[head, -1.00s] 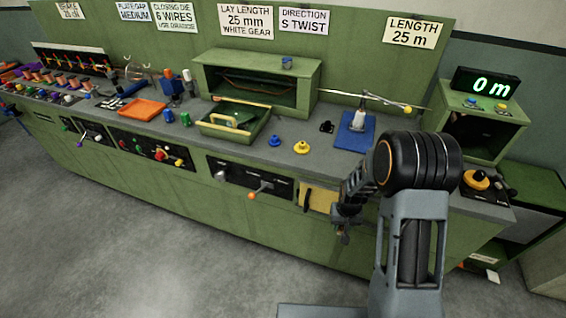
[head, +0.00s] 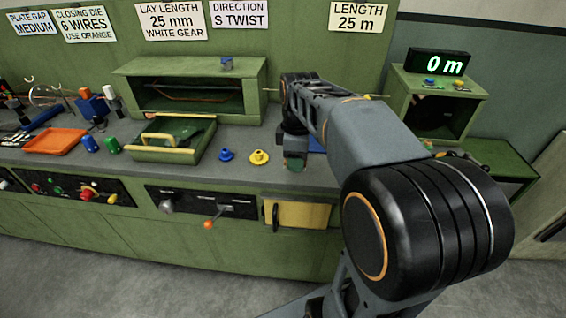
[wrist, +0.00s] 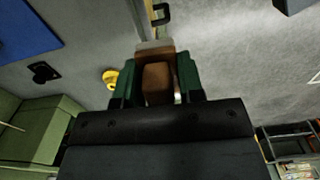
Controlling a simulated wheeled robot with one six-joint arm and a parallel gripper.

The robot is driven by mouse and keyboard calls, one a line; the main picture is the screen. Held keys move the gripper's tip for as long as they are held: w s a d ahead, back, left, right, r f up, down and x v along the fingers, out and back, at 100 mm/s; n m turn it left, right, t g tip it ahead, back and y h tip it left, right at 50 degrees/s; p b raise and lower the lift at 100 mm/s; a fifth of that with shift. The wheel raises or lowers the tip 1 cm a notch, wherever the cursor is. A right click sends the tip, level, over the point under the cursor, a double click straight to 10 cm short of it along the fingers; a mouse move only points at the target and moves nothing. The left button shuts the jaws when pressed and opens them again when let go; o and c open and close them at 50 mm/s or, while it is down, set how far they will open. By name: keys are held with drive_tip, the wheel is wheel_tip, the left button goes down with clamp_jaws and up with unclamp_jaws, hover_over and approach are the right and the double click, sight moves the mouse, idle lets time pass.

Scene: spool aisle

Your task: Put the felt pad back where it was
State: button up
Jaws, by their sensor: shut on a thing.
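My gripper (wrist: 157,80) shows in the wrist view with its green fingers closed on a brown block with a pale grey face at its far end, the felt pad (wrist: 155,47). In the head view my gripper (head: 295,162) hangs over the right part of the bench, right of the yellow knob. The pad cannot be made out there. The pad's former place cannot be told from these frames.
The blue mat (wrist: 25,30) and a small black fitting (wrist: 42,72) lie on the bench. Blue (head: 227,155) and yellow (head: 259,157) knobs stand left of my gripper. A green tray (head: 170,155) and orange tray (head: 55,142) are further left. A yellow drawer (head: 300,214) is below.

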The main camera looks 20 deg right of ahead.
drive_tip(key=w+d+f, duration=0.1)
drive_tip(key=w+f, duration=0.1)
drive_tip(key=w, duration=0.2)
drive_tip(key=w+d+f, duration=0.1)
drive_tip(key=w+f, duration=0.2)
drive_tip(key=w, duration=0.1)
drive_tip(key=w+d+f, duration=0.1)
drive_tip(key=w+f, duration=0.1)
drive_tip(key=w, duration=0.2)
drive_tip(key=shift+d+f, duration=0.4)
drive_tip(key=shift+w+d+f, duration=0.1)
drive_tip(key=shift+w+f, duration=0.4)
drive_tip(key=shift+f, duration=1.65)
drive_tip(key=shift+f, duration=0.1)
drive_tip(key=o, duration=0.9)
